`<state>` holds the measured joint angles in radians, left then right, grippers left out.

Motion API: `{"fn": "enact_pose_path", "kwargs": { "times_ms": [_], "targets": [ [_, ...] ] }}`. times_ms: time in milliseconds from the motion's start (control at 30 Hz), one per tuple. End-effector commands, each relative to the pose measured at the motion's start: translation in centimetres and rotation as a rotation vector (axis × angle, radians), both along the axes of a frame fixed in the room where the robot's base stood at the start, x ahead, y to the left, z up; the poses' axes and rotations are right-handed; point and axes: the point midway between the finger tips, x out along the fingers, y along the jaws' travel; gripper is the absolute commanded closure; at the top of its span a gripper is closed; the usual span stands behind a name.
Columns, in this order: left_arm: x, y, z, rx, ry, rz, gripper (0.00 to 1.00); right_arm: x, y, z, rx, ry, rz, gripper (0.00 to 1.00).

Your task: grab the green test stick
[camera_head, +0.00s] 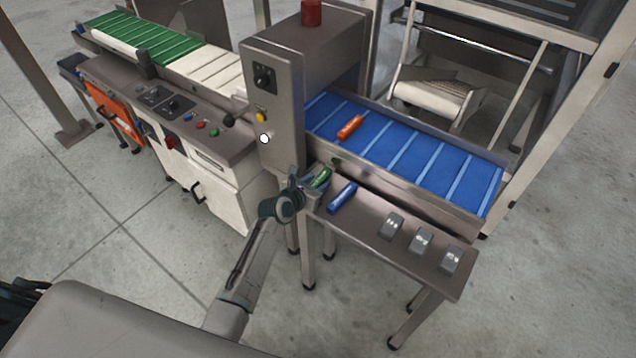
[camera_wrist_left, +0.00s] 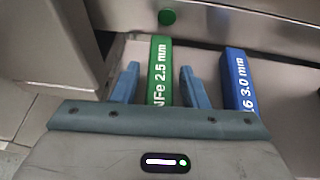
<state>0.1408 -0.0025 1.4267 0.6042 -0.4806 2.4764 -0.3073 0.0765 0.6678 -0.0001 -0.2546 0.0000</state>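The green test stick (camera_head: 320,178) lies at the left end of the steel side shelf, beside the machine housing. In the left wrist view the green stick (camera_wrist_left: 160,72) reads "NFe 2.5 mm" and runs between my fingers. My left gripper (camera_head: 309,184) is at the stick's near end. The left gripper (camera_wrist_left: 159,85) is open, with one blue finger on each side of the stick and a small gap on both sides. The stick's near end is hidden behind the gripper body. My right gripper is not in view.
A blue stick (camera_head: 342,197) lies close to the right of the green one. Several grey weights (camera_head: 421,241) stand farther right on the shelf (camera_head: 370,221). An orange stick (camera_head: 350,127) lies on the blue belt (camera_head: 415,155). The grey housing (camera_head: 276,100) rises just behind.

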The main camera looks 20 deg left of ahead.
Motion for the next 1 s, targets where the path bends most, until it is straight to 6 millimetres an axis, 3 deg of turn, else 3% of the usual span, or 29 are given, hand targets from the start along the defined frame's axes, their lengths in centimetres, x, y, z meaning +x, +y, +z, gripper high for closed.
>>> {"fn": "enact_pose_path", "kwargs": {
  "times_ms": [33,200,567,833,1000],
  "targets": [
    [0.0,0.0,0.0,0.000,0.000,0.000,0.71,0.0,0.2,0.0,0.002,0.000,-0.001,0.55],
    [0.0,0.0,0.0,0.000,0.000,0.000,1.00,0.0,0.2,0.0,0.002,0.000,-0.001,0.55],
    [0.0,0.0,0.5,-0.001,-0.002,0.000,1.00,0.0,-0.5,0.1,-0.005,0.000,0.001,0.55],
    [0.0,0.0,3.6,0.000,-0.004,0.000,1.00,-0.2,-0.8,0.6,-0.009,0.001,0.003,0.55],
    [-2.6,2.5,3.6,0.004,0.002,0.000,1.00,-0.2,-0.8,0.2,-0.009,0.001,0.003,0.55]
  ]
}}
